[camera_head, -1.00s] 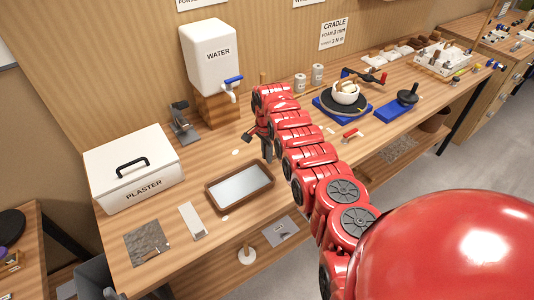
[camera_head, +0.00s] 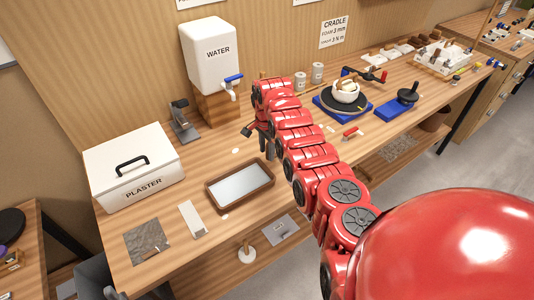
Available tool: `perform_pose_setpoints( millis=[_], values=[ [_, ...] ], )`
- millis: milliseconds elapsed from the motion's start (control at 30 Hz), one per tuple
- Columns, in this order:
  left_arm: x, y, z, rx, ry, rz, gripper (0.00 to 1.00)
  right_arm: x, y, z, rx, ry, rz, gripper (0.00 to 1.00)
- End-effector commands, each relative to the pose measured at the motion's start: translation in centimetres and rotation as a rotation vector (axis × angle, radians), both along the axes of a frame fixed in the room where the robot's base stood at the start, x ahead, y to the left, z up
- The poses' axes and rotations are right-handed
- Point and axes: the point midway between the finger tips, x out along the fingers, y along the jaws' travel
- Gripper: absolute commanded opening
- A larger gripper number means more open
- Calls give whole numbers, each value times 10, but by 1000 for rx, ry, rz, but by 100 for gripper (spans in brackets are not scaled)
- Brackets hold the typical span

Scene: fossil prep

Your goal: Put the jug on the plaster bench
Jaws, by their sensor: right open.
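The plaster bench (camera_head: 180,258) is the long wooden bench with the white PLASTER box (camera_head: 133,168) at its left. I cannot make out a jug for certain; my right arm hides part of the bench. My right gripper (camera_head: 258,142) is over the bench, right of the WATER tank's tap and behind the brown-rimmed tray. It is open, its dark fingers apart, with nothing visible between them. My left gripper is not in view.
A white WATER tank (camera_head: 212,55) stands on a wooden block at the back. A brown-rimmed tray (camera_head: 212,200) lies in front. A white bowl (camera_head: 345,91) sits on a turntable to the right. Some bare wood shows between the PLASTER box and the tray.

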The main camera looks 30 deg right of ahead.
Motion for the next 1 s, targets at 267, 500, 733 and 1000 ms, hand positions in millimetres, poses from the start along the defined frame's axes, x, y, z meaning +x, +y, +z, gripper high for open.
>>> perform_pose_setpoints(
  millis=[267,500,733,1000],
  values=[
    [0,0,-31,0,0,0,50,1,1,50,-2,-5,0,50],
    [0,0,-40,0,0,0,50,-1,1,97,1,0,0,50],
    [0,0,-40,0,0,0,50,-2,2,106,1,3,-1,50],
    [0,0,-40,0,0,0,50,-2,2,106,2,3,-1,50]
  ],
)
